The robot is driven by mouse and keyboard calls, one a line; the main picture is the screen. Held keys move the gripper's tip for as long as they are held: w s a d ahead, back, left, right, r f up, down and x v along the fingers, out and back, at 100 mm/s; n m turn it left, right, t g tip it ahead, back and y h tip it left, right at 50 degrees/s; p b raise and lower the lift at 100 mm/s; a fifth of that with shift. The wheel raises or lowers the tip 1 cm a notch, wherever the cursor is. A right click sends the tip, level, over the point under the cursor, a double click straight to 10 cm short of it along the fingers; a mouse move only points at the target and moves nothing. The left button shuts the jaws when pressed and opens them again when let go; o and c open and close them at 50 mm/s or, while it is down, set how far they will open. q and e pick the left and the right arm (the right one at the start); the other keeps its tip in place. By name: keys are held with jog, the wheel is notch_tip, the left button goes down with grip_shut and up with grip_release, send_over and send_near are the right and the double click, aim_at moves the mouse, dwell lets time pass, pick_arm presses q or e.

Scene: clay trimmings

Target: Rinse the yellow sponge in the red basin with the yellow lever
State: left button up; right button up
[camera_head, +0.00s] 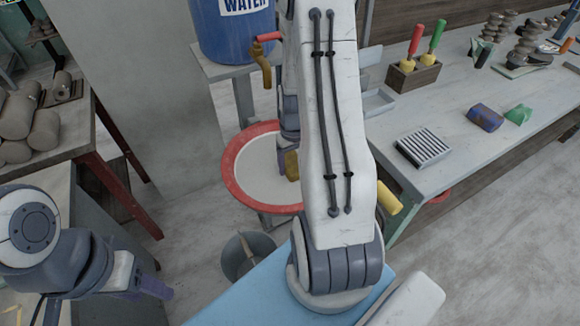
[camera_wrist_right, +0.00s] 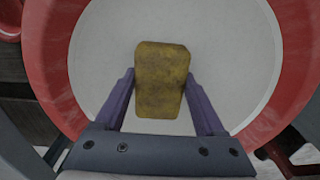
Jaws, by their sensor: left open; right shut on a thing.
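The red-rimmed basin (camera_head: 228,178) with a pale inside stands at the middle of the head view; I cannot tell whether it holds water. My right gripper (camera_wrist_right: 160,82) is shut on the yellow sponge (camera_wrist_right: 160,75), over the pale inside of the basin (camera_wrist_right: 52,60). In the head view the sponge (camera_head: 291,166) shows partly beside my right arm. A yellow cylindrical handle (camera_head: 390,199) sticks out right of my right arm; its mount is hidden. My left gripper (camera_head: 155,283) is open and empty at the lower left, away from the basin.
A blue water barrel (camera_head: 232,32) with a brass tap (camera_head: 261,62) and red tap lever (camera_head: 268,37) stands behind the basin. A grey bucket (camera_head: 236,256) is in front. A workbench with tools (camera_head: 480,70) runs along the right; a clay-laden table (camera_head: 62,140) stands left.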

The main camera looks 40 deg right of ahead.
aim_at(293, 163)
dwell(0.4)
jog(key=shift+s+a, duration=0.1)
jog(key=shift+a, duration=0.3)
jog(key=shift+d, duration=0.1)
jog(key=shift+d+p, duration=0.3)
jog(key=shift+d, duration=0.05)
jog(key=shift+r, duration=0.1)
dwell(0.3)
notch_tip(293, 163, up, 9)
jog(key=p, duration=0.8)
dwell(1.0)
